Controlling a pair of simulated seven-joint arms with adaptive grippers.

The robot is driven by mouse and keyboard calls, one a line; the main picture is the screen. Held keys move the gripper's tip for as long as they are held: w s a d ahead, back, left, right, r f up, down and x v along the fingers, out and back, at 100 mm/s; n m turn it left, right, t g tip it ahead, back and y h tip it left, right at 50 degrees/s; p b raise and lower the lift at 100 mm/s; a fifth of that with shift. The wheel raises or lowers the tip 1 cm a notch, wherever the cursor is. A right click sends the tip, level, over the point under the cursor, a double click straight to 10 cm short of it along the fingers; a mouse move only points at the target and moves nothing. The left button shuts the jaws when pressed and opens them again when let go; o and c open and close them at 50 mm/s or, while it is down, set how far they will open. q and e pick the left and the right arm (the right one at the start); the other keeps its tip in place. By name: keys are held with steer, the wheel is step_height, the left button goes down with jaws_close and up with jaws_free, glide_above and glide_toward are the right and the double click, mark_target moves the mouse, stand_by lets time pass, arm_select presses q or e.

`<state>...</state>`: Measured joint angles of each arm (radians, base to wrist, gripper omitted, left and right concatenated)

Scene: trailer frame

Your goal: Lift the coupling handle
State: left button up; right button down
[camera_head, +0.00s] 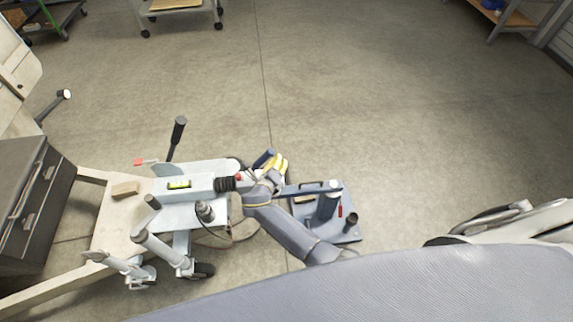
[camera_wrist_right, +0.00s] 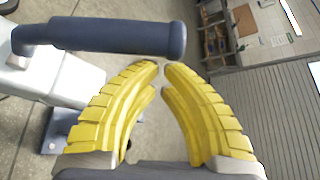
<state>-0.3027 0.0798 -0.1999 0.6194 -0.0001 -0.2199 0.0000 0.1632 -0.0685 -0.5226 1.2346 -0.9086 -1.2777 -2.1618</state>
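The coupling handle (camera_wrist_right: 98,38), a dark blue rounded grip on a pale grey lever, crosses the top left of the right wrist view. In the head view it is the short blue bar (camera_head: 263,158) beside the yellow fingers. My right gripper (camera_head: 282,160) is at the front of the pale coupling body (camera_head: 190,187). In the wrist view its yellow fingertips (camera_wrist_right: 165,67) nearly meet just below the grip's end, with nothing between them. No contact with the grip is clear. My right arm hides part of the coupling. My left gripper is not in view.
A blue hitch stand (camera_head: 345,233) with a post and red pin is right of the coupling. The wooden trailer frame (camera_head: 115,225) and a dark toolbox (camera_head: 25,205) are at left. A black-topped lever (camera_head: 178,135) stands behind the coupling.

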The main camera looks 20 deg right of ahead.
steer(key=shift+w+a+r, duration=0.1)
steer(key=shift+a+r, duration=0.45)
steer(key=shift+a, duration=0.15)
steer(key=shift+a, duration=0.1)
steer(key=s+a, duration=0.2)
steer(key=s, duration=0.7)
steer(key=shift+r, duration=0.3)
steer(key=shift+s+a, duration=0.1)
stand_by(0.6)
